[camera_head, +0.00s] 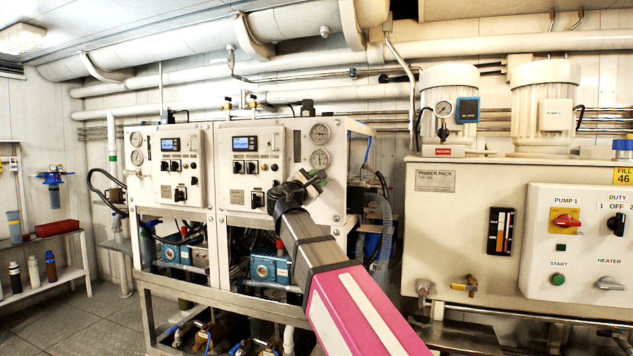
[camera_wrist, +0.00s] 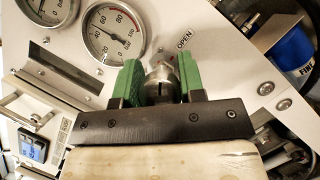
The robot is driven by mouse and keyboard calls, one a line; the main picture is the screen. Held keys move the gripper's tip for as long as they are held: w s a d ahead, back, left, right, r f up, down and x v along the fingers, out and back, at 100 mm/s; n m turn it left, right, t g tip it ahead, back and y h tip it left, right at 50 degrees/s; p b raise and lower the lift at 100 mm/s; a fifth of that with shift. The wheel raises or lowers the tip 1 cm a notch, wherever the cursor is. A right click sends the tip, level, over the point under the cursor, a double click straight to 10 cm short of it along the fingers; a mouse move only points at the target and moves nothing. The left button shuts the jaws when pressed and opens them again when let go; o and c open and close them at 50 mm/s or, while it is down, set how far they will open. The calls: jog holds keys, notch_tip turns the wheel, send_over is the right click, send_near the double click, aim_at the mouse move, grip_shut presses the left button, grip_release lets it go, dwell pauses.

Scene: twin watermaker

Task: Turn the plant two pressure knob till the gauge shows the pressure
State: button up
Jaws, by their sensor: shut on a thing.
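In the wrist view, my gripper (camera_wrist: 159,76) has its two green fingers shut on a round metal pressure knob (camera_wrist: 160,88), one finger on each side. An "OPEN" label is printed on the white panel beside the knob. A round white pressure gauge (camera_wrist: 115,33) is left of the fingers; its dark needle shows, but I cannot read the value surely. In the head view, my gripper (camera_head: 316,182) is at the right-hand panel (camera_head: 225,165), just below its lower gauge (camera_head: 319,158). My gripper hides the knob there.
A second gauge (camera_head: 319,133) sits above the lower one. The left-hand panel (camera_head: 150,165) has similar gauges and switches. A power pack cabinet (camera_head: 450,235) with a pump control box (camera_head: 575,240) stands to the right. A metal frame and pipes lie below the panels.

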jog(key=o, duration=0.9)
jog(key=shift+s, duration=0.1)
jog(key=v, duration=1)
jog(key=shift+s+a+f, duration=0.2)
jog(key=shift+s+a, duration=0.05)
